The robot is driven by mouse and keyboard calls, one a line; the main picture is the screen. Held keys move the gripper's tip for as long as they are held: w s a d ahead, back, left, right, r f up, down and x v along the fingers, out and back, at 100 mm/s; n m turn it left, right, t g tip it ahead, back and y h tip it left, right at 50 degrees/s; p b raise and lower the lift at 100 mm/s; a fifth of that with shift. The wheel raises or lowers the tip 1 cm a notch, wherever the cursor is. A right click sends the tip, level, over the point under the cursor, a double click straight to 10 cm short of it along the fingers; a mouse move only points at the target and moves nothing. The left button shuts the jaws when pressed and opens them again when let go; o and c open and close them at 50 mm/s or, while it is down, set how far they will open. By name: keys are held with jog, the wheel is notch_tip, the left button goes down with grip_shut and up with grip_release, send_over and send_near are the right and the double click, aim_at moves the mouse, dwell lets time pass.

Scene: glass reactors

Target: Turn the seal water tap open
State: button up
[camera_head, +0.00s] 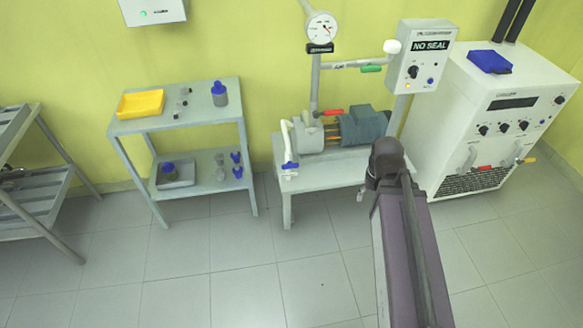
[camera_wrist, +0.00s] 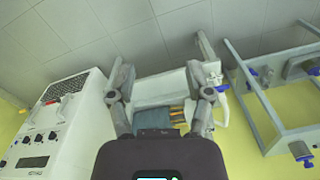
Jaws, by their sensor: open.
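A small blue-handled tap (camera_head: 290,165) sits on a white hose at the left end of the pump stand; I take it for the seal water tap. It also shows in the wrist view (camera_wrist: 221,88), just right of my right finger. My gripper (camera_wrist: 158,75) is open and empty in the wrist view, its fingers spread with the pump (camera_wrist: 180,114) and stand seen between and beyond them. The fingers appear apart from the tap.
The pump (camera_head: 362,127) has a red lever (camera_head: 332,112) and a green lever (camera_head: 371,68) on the pipes. A box (camera_head: 420,58) reads "NO SEAL". A white cabinet (camera_head: 480,120) stands right, a grey shelf table (camera_head: 180,125) left. The floor in front is clear.

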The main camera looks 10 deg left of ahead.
jog(key=w+a+f+t+y+b, duration=0.1)
jog(key=w+a+f+y+b, duration=0.1)
jog(key=w+a+f+b, duration=0.35)
jog(key=w+a+f+t+y+b, duration=0.1)
jog(key=w+a+f+y+b, duration=0.15)
jog(key=f+b, duration=0.5)
jog(key=m+t+y+b, duration=0.7)
jog(key=m+t+b, duration=0.4)
jog(key=b, duration=2.9)
send_near(292, 168)
jog(key=shift+s+d+n+t, duration=0.2)
jog(key=shift+s+d, duration=0.05)
jog(key=shift+s, duration=0.3)
jog(key=shift+s+d+n+t, duration=0.2)
jog(key=shift+s+d, duration=0.1)
jog(key=shift+s, duration=0.25)
jog(key=x, duration=1.3)
jog(key=shift+w+a+f, duration=0.2)
jog(key=shift+w, duration=0.15)
grip_shut()
